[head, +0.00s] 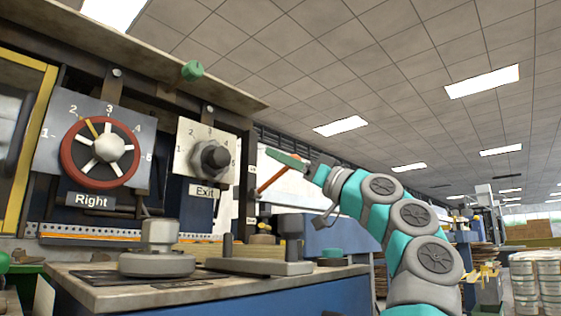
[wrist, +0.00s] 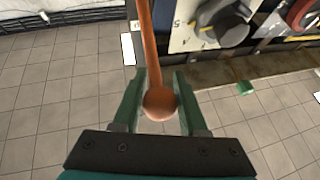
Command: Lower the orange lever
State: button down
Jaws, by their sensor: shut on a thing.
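The orange lever (wrist: 146,45) shows in the wrist view as a rod coming from the top edge and ending in a round knob (wrist: 160,103). My gripper (wrist: 158,88) has its two green fingers on either side of the knob and is shut on it. In the head view the lever (head: 272,178) is a short slanted orange rod right of the "Exit" panel. Its upper end is at my gripper (head: 290,160), which hides the knob there.
The machine front carries a red "Right" dial (head: 101,153) and a grey "Exit" dial (head: 210,159), left of the lever. A metal ledge (head: 150,45) with a green knob (head: 193,70) overhangs them. A worktable (head: 110,292) with metal fittings lies below. Right of my arm is open room.

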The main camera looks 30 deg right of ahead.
jog(key=shift+s+d+f+b, duration=0.1)
jog(key=shift+s+f+b, duration=0.25)
jog(key=shift+f+b, duration=0.3)
jog(key=shift+s+d+f+b, duration=0.15)
jog(key=shift+s+f+b, duration=0.2)
jog(key=shift+f+b, duration=0.35)
jog(key=shift+s+d+f+b, duration=0.1)
jog(key=shift+s+f+b, duration=0.25)
jog(key=shift+f+b, duration=0.3)
jog(key=shift+s, duration=0.1)
jog(key=c, duration=0.8)
grip_release()
jog(key=shift+s+r, duration=0.1)
jog(key=o, duration=0.3)
